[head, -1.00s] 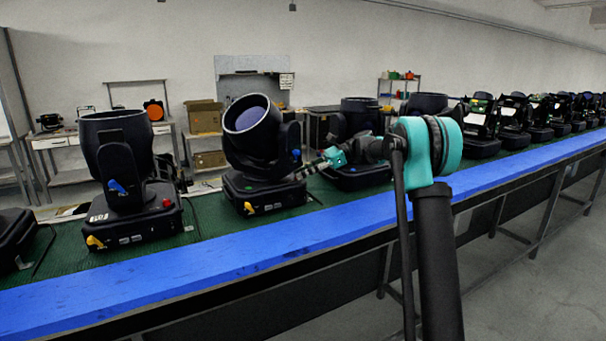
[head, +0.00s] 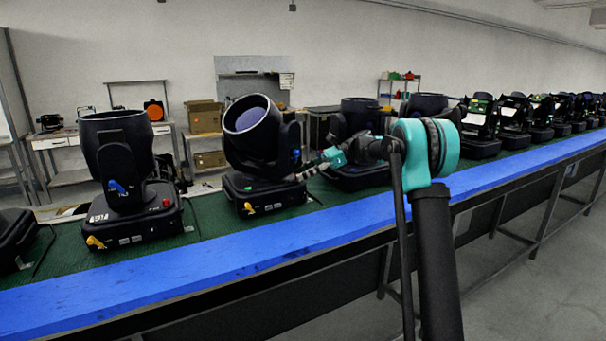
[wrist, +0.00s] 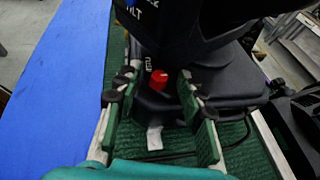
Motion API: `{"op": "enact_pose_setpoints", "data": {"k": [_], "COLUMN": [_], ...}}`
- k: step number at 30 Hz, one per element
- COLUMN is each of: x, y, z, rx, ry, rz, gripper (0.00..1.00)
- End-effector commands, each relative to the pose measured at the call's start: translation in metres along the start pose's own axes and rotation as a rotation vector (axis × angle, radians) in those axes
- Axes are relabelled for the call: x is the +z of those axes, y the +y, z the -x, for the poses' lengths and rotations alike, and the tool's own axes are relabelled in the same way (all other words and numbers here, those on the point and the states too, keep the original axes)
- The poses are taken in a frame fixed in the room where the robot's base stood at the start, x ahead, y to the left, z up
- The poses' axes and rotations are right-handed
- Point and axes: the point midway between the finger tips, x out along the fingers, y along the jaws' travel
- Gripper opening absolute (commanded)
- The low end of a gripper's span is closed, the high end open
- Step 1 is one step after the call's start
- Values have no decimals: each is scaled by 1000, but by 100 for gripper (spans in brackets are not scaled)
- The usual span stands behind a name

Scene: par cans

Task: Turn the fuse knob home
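The red fuse knob (wrist: 158,80) sits on the dark base of a moving-head lamp (wrist: 225,75), beside small white lettering. In the wrist view my gripper (wrist: 157,77) is open, with one finger on each side of the knob and visible gaps to both. How deep the knob lies between the fingertips is hard to tell. In the head view my gripper (head: 308,173) reaches from the right to the right side of the lamp (head: 255,150) with the tilted head. The knob on that side cannot be made out there.
Another lamp (head: 120,165) with its own red knob (head: 167,203) stands to the left, and several more line the green belt (head: 215,218) to the right. A blue rail (head: 240,250) runs along the front. In the wrist view a cable (wrist: 180,154) and a white tag (wrist: 154,136) lie near the base.

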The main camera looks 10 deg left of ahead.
Motion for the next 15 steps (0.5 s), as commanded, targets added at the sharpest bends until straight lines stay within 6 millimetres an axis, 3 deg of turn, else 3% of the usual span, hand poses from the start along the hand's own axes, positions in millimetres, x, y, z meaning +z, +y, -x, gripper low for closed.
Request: {"op": "enact_pose_setpoints", "data": {"k": [7, 15], "x": [0, -1], "y": [0, 0], "z": [19, 74], "rx": [-2, -2], "ry": [0, 0], "rz": [-1, -1], "gripper": [39, 39]}}
